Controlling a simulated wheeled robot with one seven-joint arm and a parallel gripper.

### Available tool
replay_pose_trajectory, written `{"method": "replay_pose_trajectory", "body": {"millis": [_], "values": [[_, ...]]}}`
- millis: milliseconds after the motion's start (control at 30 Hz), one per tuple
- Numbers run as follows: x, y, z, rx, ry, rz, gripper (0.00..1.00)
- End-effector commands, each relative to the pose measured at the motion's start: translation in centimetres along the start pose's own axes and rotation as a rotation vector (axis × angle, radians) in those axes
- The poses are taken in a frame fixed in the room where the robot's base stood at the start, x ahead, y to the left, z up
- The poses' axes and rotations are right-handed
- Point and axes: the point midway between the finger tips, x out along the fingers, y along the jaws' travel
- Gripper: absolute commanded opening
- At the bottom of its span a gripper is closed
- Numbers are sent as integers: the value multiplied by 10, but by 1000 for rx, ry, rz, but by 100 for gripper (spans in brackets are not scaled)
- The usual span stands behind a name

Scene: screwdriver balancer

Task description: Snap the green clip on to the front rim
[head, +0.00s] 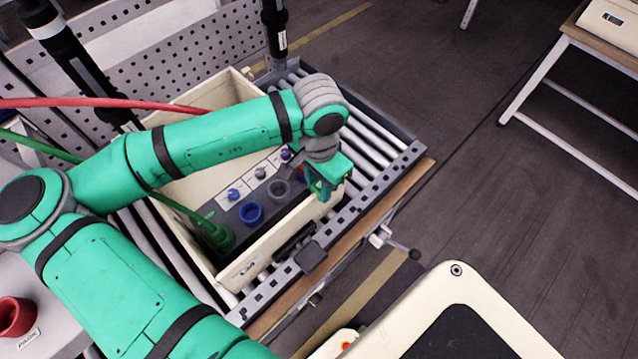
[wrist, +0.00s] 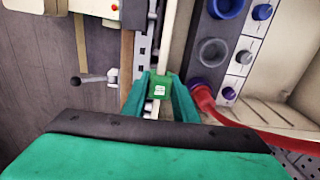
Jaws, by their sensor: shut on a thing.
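My gripper (head: 325,184) is at the front wall of the cream crate (head: 262,245), towards its right end in the head view. In the wrist view my gripper (wrist: 160,92) is shut on the green clip (wrist: 159,86), a small green block with a white label. The clip is in line with the front rim (wrist: 171,45), which runs up the picture from it. I cannot tell whether the clip touches the rim or sits above it. In the head view the clip cannot be told apart from the green fingers.
Inside the crate are a blue cup (head: 251,212), a grey cup (wrist: 213,52), a green holder (head: 219,237) with a hose and a red piece (wrist: 205,100). A clamp lever (head: 390,243) sticks out from the roller table (head: 408,160).

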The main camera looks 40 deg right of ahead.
Motion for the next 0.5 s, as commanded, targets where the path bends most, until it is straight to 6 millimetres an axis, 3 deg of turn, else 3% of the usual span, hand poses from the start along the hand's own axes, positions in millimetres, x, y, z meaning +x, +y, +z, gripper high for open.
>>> {"method": "replay_pose_trajectory", "body": {"millis": [233, 267, 300, 333, 500], "values": [[-1, -2, 0, -1, 2, -5, 0], [-1, -2, 0, -1, 2, -5, 33], [-1, -1, 0, -1, 2, -4, 42], [-1, -1, 0, -1, 2, -4, 48], [0, -1, 0, -1, 1, -3, 48]]}}
